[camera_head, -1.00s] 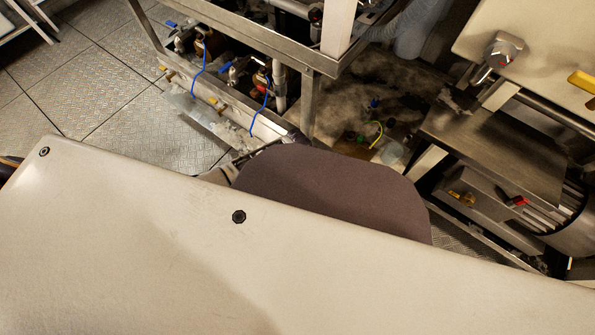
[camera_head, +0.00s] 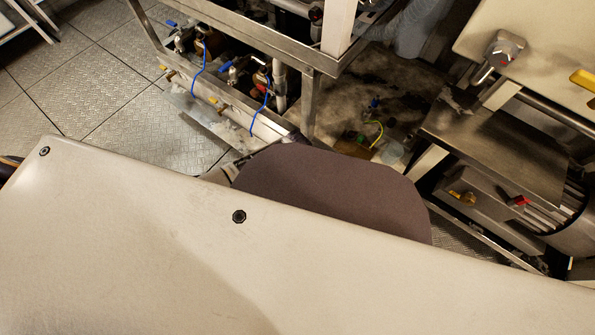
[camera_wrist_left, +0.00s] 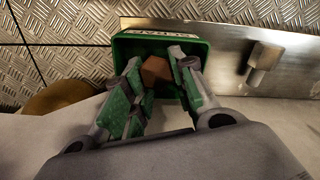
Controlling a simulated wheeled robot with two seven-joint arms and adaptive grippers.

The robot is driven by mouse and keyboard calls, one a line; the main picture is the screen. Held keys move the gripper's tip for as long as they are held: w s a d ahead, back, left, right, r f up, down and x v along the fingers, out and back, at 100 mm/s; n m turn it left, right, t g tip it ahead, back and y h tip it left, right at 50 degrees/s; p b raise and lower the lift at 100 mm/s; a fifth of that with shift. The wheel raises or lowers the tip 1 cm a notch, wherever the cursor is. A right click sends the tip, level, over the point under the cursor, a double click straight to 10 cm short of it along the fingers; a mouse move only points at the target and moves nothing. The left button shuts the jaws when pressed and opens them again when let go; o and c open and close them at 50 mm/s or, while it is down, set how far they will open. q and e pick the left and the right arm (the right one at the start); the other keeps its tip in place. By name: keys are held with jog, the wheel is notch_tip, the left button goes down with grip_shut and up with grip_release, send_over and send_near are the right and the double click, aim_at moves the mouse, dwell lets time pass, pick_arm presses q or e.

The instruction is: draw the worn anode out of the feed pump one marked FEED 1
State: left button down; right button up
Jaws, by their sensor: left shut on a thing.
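In the left wrist view my left gripper (camera_wrist_left: 158,88) has green-padded fingers shut on a brown, hex-shaped piece (camera_wrist_left: 156,72). The piece looks like a plug or anode head; the rest of it is hidden between the fingers. Right behind it is a green box-like thing (camera_wrist_left: 122,46) with a pale label along its far edge, too small to read. I cannot tell whether the piece is inside the box or above it. In the head view two reddish-brown pump bodies (camera_head: 262,82) sit low in the metal frame; no FEED 1 marking is legible. My right gripper is not in view.
A steel plate (camera_wrist_left: 225,50) with a square-headed fitting (camera_wrist_left: 264,62) lies beside the green box. In the head view blue cables (camera_head: 267,98) hang by the frame (camera_head: 311,100). Tiled floor (camera_head: 85,75) is clear at left; machinery (camera_head: 500,155) stands at right.

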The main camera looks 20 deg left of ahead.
pick_arm(q)
jog(key=shift+f, duration=0.15)
dwell(0.3)
jog(key=c, duration=1.1)
grip_release()
notch_tip(320, 180, up, 12)
dwell(1.3)
jog(key=shift+s+a, duration=0.1)
